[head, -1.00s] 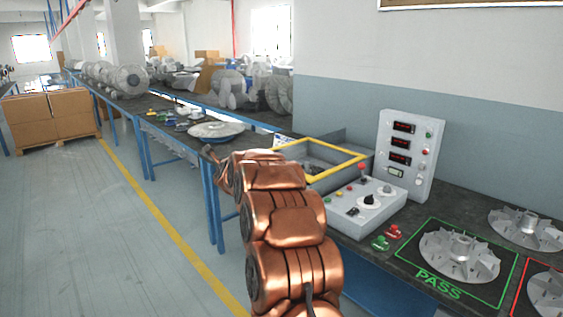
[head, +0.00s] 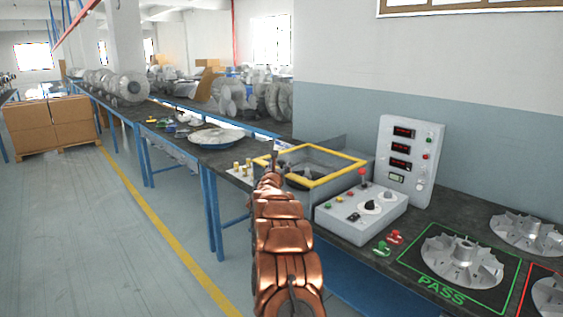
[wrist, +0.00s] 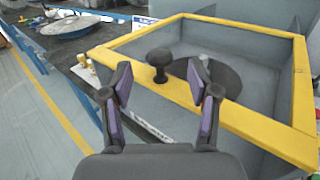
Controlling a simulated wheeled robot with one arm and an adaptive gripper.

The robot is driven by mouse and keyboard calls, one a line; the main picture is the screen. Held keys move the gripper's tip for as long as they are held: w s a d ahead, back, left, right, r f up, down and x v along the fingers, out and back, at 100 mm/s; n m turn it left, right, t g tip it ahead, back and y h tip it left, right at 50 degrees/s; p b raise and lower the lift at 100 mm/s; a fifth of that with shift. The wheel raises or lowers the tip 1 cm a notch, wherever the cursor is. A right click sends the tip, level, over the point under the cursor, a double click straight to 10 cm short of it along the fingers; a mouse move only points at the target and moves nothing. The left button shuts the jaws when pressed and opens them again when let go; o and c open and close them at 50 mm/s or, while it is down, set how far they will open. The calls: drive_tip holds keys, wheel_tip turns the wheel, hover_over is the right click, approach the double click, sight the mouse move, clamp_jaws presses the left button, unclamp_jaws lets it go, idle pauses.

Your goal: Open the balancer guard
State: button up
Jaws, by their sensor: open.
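The balancer guard is a yellow square frame (head: 322,178) on top of a grey box-shaped balancer (head: 330,199) on the bench; it lies level over the box. In the wrist view the yellow frame (wrist: 237,121) fills the right side, and a black knob (wrist: 159,61) stands on its near edge. My gripper (wrist: 161,85) is open, its two purple-padded fingers apart, with the knob beyond and between the fingertips. I cannot tell whether they touch it. A dark round disc (wrist: 208,76) shows inside the frame.
A control box (head: 362,208) with a red-topped lever and a meter panel (head: 409,160) stand right of the balancer. Bladed impellers (head: 462,262) lie farther right. Small brass pieces (head: 243,167) and a round plate (head: 217,136) are on the left.

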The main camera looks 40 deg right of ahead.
sight(281, 162)
drive_tip(key=shift+p+x, duration=1.05)
drive_tip(key=shift+x, duration=0.7)
drive_tip(key=shift+p+x, duration=1)
drive_tip(key=shift+x, duration=0.05)
clamp_jaws()
